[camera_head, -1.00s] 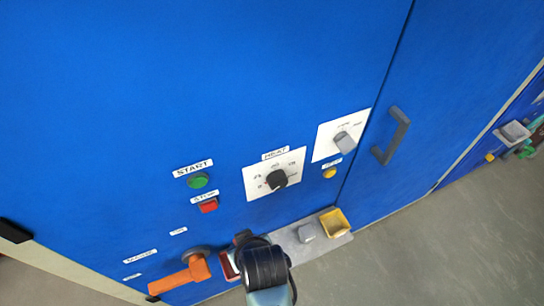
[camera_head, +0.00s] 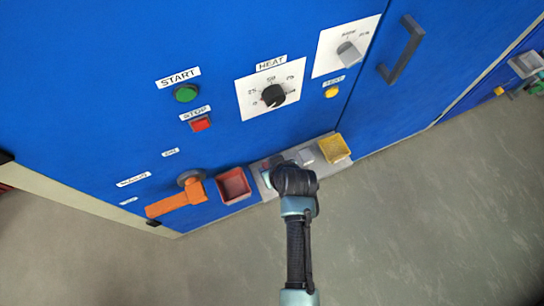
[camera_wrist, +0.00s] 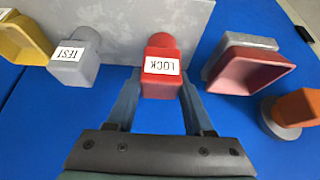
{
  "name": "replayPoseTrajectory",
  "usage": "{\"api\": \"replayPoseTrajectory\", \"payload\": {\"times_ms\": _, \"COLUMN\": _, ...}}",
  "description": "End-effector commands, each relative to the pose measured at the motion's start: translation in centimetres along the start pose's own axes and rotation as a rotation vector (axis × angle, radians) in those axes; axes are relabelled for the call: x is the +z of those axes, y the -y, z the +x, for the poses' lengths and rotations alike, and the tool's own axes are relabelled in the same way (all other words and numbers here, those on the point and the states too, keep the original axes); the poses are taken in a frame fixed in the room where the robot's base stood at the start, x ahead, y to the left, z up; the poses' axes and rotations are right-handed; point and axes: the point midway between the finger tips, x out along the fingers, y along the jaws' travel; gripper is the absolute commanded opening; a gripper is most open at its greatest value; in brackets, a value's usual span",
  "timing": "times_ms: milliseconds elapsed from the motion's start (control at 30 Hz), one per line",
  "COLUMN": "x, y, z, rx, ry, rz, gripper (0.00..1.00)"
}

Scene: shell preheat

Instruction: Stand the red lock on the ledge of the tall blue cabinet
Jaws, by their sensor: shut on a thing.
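The red lock (camera_wrist: 160,76) carries a white LOCK label and sits between my fingers in the wrist view. My gripper (camera_wrist: 157,92) is shut on it. The grey ledge (camera_wrist: 122,28) lies right behind the lock; I cannot tell whether they touch. In the head view my gripper (camera_head: 292,178) is at the left part of the ledge (camera_head: 327,166), low on the tall blue cabinet (camera_head: 110,80). The lock is mostly hidden there by my wrist.
A grey TEST block (camera_wrist: 75,66) stands left of the lock in the wrist view, with a yellow bin (camera_wrist: 22,42) beyond it. A red bin (camera_wrist: 250,72) and an orange handle (camera_wrist: 298,108) are to the right. Open floor (camera_head: 420,220) lies in front.

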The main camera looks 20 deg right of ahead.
Motion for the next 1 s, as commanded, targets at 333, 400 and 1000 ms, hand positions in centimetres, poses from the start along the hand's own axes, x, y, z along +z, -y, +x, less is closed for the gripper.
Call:
{"api": "replayPoseTrajectory", "payload": {"times_ms": 333, "x": 0.1, "y": 0.0, "z": 0.2, "rx": 0.0, "ry": 0.0, "rz": 0.0, "gripper": 0.63}}
{"api": "replayPoseTrajectory", "payload": {"times_ms": 400, "x": 0.1, "y": 0.0, "z": 0.2, "rx": 0.0, "ry": 0.0, "rz": 0.0, "gripper": 0.75}}
{"api": "replayPoseTrajectory", "payload": {"times_ms": 1000, "x": -0.1, "y": 0.0, "z": -3.0, "rx": 0.0, "ry": 0.0, "rz": 0.0, "gripper": 0.82}}
